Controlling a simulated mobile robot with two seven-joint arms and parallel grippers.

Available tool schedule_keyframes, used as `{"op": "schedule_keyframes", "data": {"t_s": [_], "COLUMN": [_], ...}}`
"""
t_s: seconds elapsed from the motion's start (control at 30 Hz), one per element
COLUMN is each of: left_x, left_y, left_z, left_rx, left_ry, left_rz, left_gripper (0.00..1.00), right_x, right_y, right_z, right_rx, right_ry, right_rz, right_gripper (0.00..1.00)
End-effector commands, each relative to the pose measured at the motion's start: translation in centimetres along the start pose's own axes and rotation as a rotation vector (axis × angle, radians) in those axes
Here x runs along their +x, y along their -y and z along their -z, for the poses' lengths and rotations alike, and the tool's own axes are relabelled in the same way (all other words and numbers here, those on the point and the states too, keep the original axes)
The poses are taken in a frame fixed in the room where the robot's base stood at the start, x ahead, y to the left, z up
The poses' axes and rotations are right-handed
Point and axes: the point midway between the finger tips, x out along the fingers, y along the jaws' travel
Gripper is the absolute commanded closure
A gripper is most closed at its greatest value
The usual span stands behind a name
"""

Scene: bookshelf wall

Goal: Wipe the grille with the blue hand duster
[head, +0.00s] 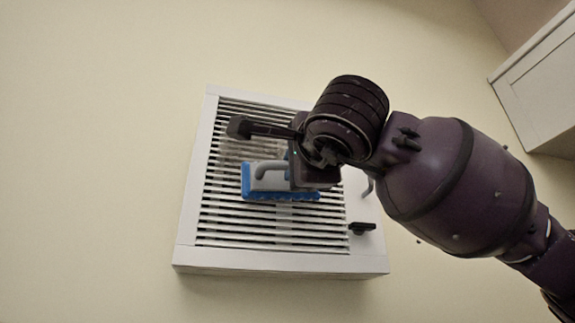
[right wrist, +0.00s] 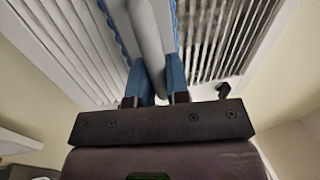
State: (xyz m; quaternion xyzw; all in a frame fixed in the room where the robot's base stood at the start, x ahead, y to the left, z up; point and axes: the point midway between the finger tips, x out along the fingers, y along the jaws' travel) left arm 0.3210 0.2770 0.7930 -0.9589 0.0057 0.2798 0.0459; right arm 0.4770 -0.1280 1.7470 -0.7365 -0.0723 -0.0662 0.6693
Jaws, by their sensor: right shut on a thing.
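The grille (head: 222,222) is a white wall unit with horizontal dark slots, and it fills much of the right wrist view (right wrist: 225,38). The hand duster (head: 281,194) has a blue pad and a grey body with a looped handle. It lies against the middle of the grille, or just in front of it; I cannot tell whether it touches. My right gripper (right wrist: 160,88) is shut on the duster's grey handle (right wrist: 150,45), with a blue finger on each side. In the head view my right wrist hides part of the grille's upper right. My left gripper is not in view.
A small black knob (head: 362,228) sticks out at the grille's lower right. A white cabinet (head: 540,85) stands at the upper right. The cream wall (head: 90,140) left of the grille is bare.

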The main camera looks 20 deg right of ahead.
Motion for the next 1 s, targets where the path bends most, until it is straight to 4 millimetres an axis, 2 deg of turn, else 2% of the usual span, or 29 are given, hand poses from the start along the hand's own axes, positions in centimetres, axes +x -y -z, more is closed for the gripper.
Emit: {"op": "schedule_keyframes", "data": {"t_s": [0.67,1.0], "left_x": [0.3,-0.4], "left_y": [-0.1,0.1], "left_z": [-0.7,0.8], "left_rx": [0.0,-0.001], "left_ry": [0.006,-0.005], "left_rz": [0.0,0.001], "left_gripper": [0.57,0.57], "right_x": [-0.1,0.2], "right_y": [-0.4,1.5], "right_z": [3.8,4.0], "right_rx": [0.0,0.001], "right_ry": [-0.001,0.0], "right_rz": [-0.002,0.001], "right_gripper": [1.0,1.0]}}
